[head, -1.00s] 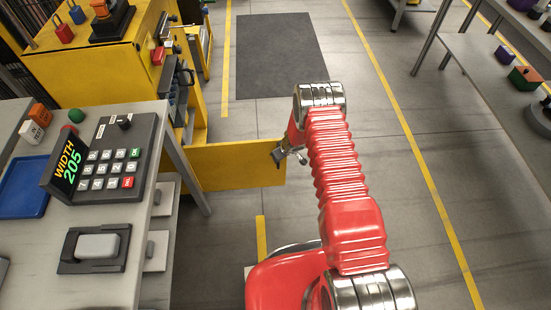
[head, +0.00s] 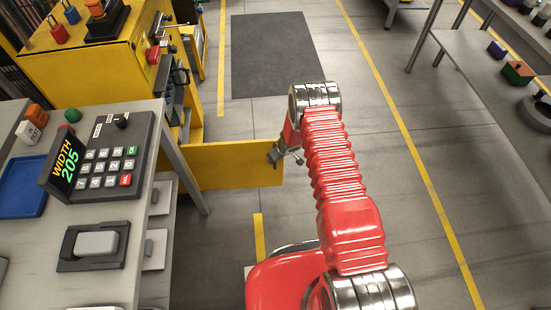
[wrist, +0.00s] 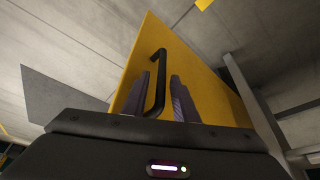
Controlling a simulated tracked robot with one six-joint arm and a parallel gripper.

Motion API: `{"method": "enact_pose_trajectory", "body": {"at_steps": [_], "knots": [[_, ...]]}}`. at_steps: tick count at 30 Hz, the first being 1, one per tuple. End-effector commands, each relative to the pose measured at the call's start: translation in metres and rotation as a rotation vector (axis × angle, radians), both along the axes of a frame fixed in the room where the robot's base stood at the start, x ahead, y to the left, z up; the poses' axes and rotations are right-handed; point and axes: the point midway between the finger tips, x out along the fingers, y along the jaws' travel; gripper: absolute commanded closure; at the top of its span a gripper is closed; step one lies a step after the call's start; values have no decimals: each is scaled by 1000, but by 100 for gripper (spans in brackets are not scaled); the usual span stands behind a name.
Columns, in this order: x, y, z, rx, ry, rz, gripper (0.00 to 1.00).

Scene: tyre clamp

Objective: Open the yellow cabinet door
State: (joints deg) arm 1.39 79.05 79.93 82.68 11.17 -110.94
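The yellow cabinet (head: 95,75) stands at the upper left in the head view. Its yellow door (head: 225,166) is swung wide open and sticks out to the right, across the floor. In the wrist view the door (wrist: 205,85) rises ahead, with a black bar handle (wrist: 159,75) on its face. My gripper (head: 277,155) is at the door's free end. In the wrist view the two dark fingers of my gripper (wrist: 160,98) stand apart, with the handle between them and a gap at the right finger. Contact at the left finger is unclear.
A grey workbench (head: 35,250) with a keypad (head: 105,160) and blue tray (head: 22,187) is at the left, close to the door. A shelf table (head: 470,60) stands at the right. Floor between the yellow lines, with a dark mat (head: 278,55), is clear.

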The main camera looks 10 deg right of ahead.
Motion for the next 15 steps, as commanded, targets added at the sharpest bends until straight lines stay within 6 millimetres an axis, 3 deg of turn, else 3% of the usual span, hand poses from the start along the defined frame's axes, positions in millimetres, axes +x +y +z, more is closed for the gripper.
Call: {"method": "enact_pose_trajectory", "body": {"at_steps": [8, 15], "knots": [[0, 1, 1, 2, 0, 2, 74], [-4, -1, 15, 3, -1, 1, 74]]}}
